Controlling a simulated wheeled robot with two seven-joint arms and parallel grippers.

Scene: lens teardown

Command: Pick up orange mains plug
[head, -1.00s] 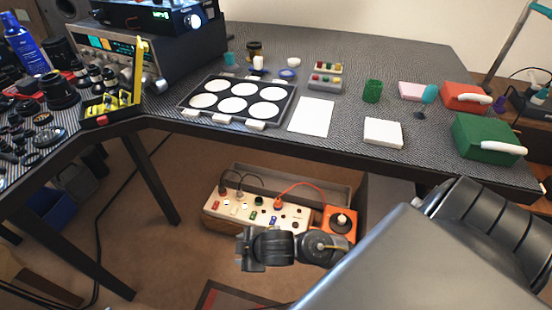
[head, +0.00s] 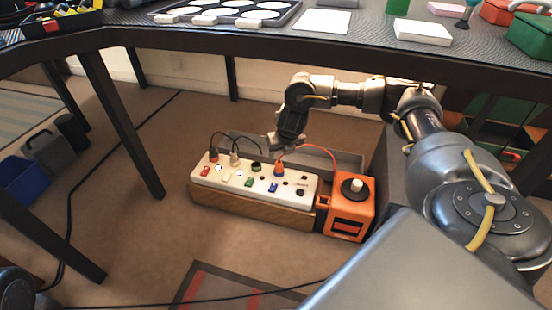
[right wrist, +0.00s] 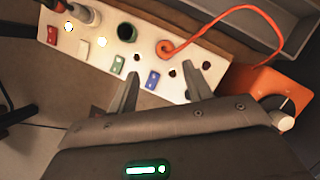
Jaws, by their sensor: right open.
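The orange mains plug (head: 279,168) stands in the white power strip (head: 252,182) under the desk, and an orange cable (head: 318,147) loops from it to the right. In the right wrist view the plug (right wrist: 165,49) is seen from above, slightly beyond the fingertips. My right gripper (head: 283,144) hangs just above the plug in the head view. In the right wrist view its two fingers (right wrist: 159,76) are apart and point at the strip, with nothing between them. My left gripper is not in view.
A dark plug (head: 213,156) and a pale plug (head: 235,159) with black cables stand at the strip's left end. An orange box with a knob (head: 348,210) is at its right. A grey trough (head: 345,160) lies behind. The desk edge (head: 200,39) is overhead.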

